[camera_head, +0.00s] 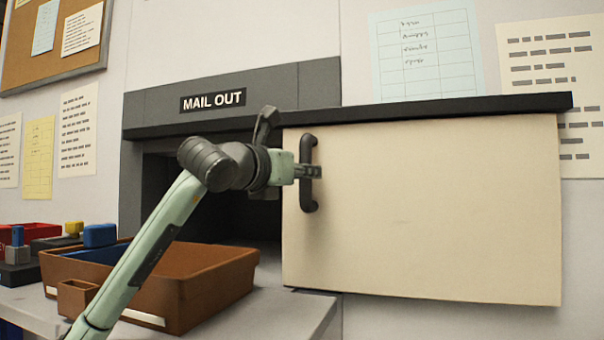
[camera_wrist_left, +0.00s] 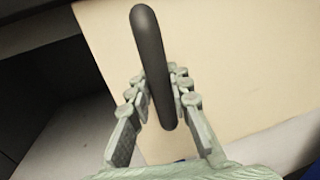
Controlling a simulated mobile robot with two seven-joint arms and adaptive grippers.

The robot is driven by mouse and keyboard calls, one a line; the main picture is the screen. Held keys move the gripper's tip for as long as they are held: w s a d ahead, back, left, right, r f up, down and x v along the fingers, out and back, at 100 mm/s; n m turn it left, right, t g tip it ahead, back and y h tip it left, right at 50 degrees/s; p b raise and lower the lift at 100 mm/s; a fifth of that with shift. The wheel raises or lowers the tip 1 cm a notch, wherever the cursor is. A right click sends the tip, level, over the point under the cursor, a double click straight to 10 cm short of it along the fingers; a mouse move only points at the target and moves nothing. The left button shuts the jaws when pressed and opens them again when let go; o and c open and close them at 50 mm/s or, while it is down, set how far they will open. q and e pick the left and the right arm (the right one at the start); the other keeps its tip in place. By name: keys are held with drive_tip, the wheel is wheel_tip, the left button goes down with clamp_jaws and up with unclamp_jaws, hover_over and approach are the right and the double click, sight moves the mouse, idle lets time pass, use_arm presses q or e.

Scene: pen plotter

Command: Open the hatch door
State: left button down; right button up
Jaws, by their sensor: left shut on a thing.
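The hatch door (camera_head: 430,215) is a cream panel hanging from a dark rail, to the right of the dark "MAIL OUT" opening (camera_head: 165,195). Most of the opening is uncovered; the door covers its right part. A black vertical handle (camera_head: 309,195) is on the door's left edge. My left gripper (camera_head: 312,171) is shut on the handle's middle. In the left wrist view the handle (camera_wrist_left: 150,50) passes between the two fingers (camera_wrist_left: 160,92), with the door panel (camera_wrist_left: 240,70) behind. My right gripper is in neither view.
A brown tray (camera_head: 215,262) with a blue item stands on the grey counter (camera_head: 275,310) below the opening. Stamps (camera_head: 17,240) and a red box stand at far left. Papers (camera_head: 425,55) and a corkboard (camera_head: 40,70) are on the wall.

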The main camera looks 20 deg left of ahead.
use_arm(q)
drive_tip(key=shift+d+f, duration=0.1)
drive_tip(key=shift+f, duration=0.05)
drive_tip(key=c, duration=1.4)
unclamp_jaws()
drive_tip(key=shift+o, duration=0.2)
drive_tip(key=v, duration=1.2)
